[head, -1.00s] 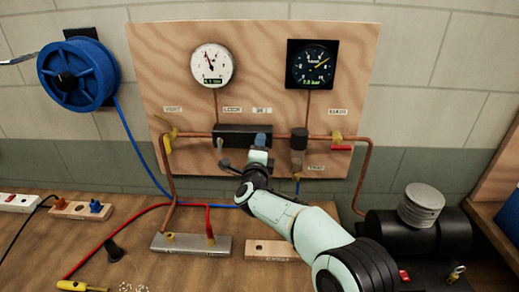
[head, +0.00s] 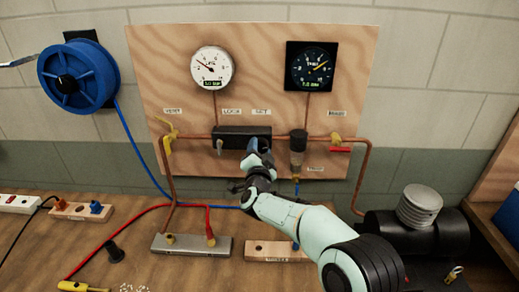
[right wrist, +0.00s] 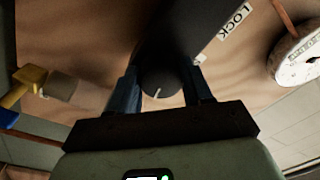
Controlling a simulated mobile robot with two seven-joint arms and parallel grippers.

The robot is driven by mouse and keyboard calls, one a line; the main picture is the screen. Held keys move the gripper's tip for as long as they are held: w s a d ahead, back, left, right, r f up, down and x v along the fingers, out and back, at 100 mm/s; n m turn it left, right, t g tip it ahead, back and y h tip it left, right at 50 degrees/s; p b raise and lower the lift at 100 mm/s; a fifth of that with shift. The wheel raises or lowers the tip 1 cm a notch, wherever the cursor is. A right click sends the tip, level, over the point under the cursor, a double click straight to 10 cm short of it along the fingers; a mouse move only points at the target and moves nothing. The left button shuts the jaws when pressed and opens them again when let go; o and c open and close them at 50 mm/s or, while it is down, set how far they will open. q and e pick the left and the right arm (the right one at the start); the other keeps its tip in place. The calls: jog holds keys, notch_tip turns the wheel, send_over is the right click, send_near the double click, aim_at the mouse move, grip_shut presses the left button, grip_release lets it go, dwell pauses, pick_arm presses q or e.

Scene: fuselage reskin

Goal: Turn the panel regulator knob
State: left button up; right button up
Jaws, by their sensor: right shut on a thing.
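The regulator knob (right wrist: 160,80) is dark and round with a pale pointer line, seen in the right wrist view. My right gripper (right wrist: 160,92) has one bluish finger on each side of it and is shut on it. In the head view my right gripper (head: 258,146) is at the lower front of the black regulator block (head: 230,133) and hides the knob. The white gauge (head: 211,67) and the dark gauge (head: 311,66) are on the wooden panel (head: 160,85) above. My left gripper is not in view.
Copper pipe (head: 360,180) runs across the panel, with a yellow valve (head: 167,137) at left and a red-handled valve (head: 340,149) at right. A filter bowl (head: 298,160) hangs just right of my gripper. A blue hose reel (head: 85,90) is at left.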

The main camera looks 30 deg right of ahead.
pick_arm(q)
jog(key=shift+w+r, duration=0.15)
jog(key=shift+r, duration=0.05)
pick_arm(e)
jog(key=shift+r+n, duration=0.1)
jog(key=shift+n, duration=0.6)
jog(key=o, duration=1)
jog(key=shift+o, duration=0.2)
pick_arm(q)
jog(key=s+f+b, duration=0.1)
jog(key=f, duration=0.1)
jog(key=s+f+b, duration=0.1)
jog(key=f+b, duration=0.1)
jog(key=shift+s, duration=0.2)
pick_arm(e)
jog(key=v, duration=1.3)
jog(key=shift+s, duration=0.2)
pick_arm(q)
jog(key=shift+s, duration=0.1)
